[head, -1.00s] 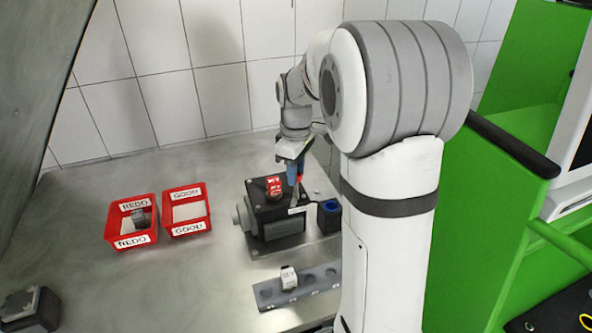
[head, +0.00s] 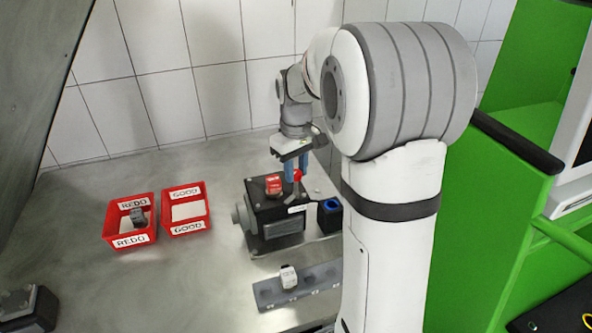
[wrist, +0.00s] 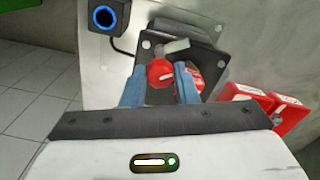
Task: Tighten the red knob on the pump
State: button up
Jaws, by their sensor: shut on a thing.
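The dark pump (head: 275,226) stands on the metal table in the middle of the head view. Its round red knob, with a white mark on it, lies between my blue fingertips in the wrist view (wrist: 160,73). It also shows as a small red spot between the fingers in the head view (head: 298,175). My gripper (head: 295,171) points down over the right side of the pump and is shut on the red knob; it also shows in the wrist view (wrist: 160,84). My fingers hide parts of the knob's sides.
A separate red part with white marks (head: 273,184) is on top of the pump. A block with a blue ring (head: 330,213) stands at the right. A grey rack (head: 315,287) holding a white-labelled piece lies in front. REDO (head: 131,241) and GOOD (head: 187,228) bins stand left.

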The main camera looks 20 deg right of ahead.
jog(key=m+b, duration=0.1)
jog(key=m, duration=0.5)
jog(key=shift+m, duration=0.3)
jog(key=m, duration=0.6)
jog(key=shift+m, duration=0.3)
jog(key=o, duration=1)
notch_tip(320, 180, up, 8)
jog(key=shift+f+b, duration=0.1)
jog(key=shift+b, duration=0.55)
jog(key=s+a+f+n+t, duration=0.1)
jog(key=s+f+n, duration=0.1)
jog(key=s, duration=0.5)
jog(key=s+a+f+n+t, duration=0.1)
jog(key=s+a+f+n, duration=0.1)
jog(key=s, duration=0.5)
jog(key=s+a+f+n+t, duration=0.1)
jog(key=s+a+f+n, duration=0.1)
jog(key=s+n, duration=0.3)
jog(key=s+f, duration=0.1)
jog(key=s, duration=0.2)
jog(key=shift+a+f, duration=0.25)
jog(key=shift+f, duration=0.15)
